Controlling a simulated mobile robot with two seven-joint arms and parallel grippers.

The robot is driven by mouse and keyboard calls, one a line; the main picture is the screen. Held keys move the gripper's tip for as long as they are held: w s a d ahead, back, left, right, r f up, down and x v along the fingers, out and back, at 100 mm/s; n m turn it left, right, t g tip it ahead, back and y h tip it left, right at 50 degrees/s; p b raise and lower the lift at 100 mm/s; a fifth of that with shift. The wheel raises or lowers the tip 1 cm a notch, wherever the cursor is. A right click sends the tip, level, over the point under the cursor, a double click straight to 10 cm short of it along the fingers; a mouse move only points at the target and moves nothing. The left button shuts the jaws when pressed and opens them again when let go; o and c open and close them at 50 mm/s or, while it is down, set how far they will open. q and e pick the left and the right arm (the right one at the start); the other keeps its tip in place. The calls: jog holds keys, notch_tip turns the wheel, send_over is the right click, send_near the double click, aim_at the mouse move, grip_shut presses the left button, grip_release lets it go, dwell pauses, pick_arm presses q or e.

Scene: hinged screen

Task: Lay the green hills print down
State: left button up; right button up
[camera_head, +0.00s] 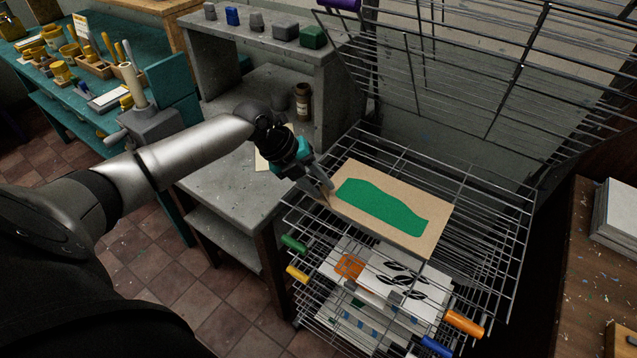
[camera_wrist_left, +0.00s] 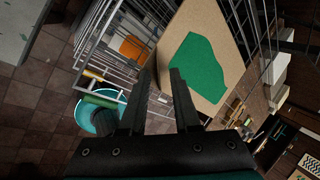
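The green hills print (camera_head: 432,238) is a tan sheet with a green hill shape. In the head view it lies flat on a wire shelf of the drying rack (camera_head: 490,210), as far as I can tell touching the wires. It also shows in the wrist view (camera_wrist_left: 204,24), beyond the fingers. My left gripper (camera_head: 326,192) is at the print's left edge. In the wrist view its two fingers (camera_wrist_left: 162,74) stand apart with a gap between them, and one overlaps the print's edge. Whether they touch the print is unclear. My right gripper is not in view.
More wire shelves (camera_head: 470,60) are swung up above and behind. Lower shelves hold other prints (camera_head: 375,275), with coloured handles at their fronts. A grey bench (camera_head: 225,185) with a brown jar (camera_head: 303,102) stands to the left. A wooden table (camera_head: 590,270) is at right.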

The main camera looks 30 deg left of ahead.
pick_arm(q)
notch_tip(320, 180, up, 7)
jog(key=p, duration=0.5)
jog(key=shift+f, duration=0.1)
dwell(0.3)
